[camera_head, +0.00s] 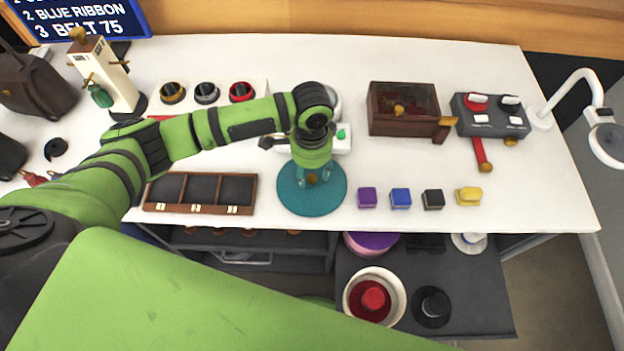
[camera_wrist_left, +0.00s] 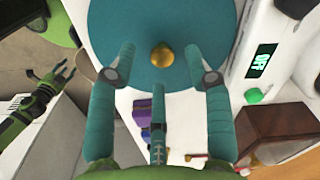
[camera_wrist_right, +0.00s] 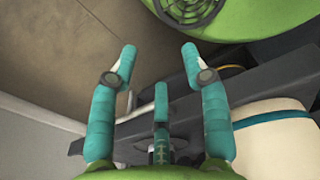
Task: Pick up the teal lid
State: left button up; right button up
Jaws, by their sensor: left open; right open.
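The teal lid (camera_head: 293,200) is a round disc with a gold knob, lying near the front edge of the white table. It fills the top of the left wrist view (camera_wrist_left: 120,40), where its gold knob (camera_wrist_left: 162,56) shows between my fingers. My left gripper (camera_head: 313,180) is over the lid, pointing down; it also shows in the left wrist view (camera_wrist_left: 160,62). Its fingers are open on either side of the knob and apart from it. My right gripper (camera_wrist_right: 158,65) is open and empty in the right wrist view, away from the lid.
A compartment tray (camera_head: 200,208) lies left of the lid. Purple (camera_head: 367,197), blue (camera_head: 401,198), black (camera_head: 433,199) and yellow (camera_head: 468,196) blocks lie to its right. A white device (camera_head: 343,138) stands behind it. A brown box (camera_head: 403,125) is farther back. A lower shelf (camera_head: 465,310) holds round containers.

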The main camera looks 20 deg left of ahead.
pick_arm(q)
notch_tip(320, 180, down, 2)
jog(key=shift+w+f, duration=0.1)
jog(key=shift+f, duration=0.05)
grip_shut()
dwell(0.3)
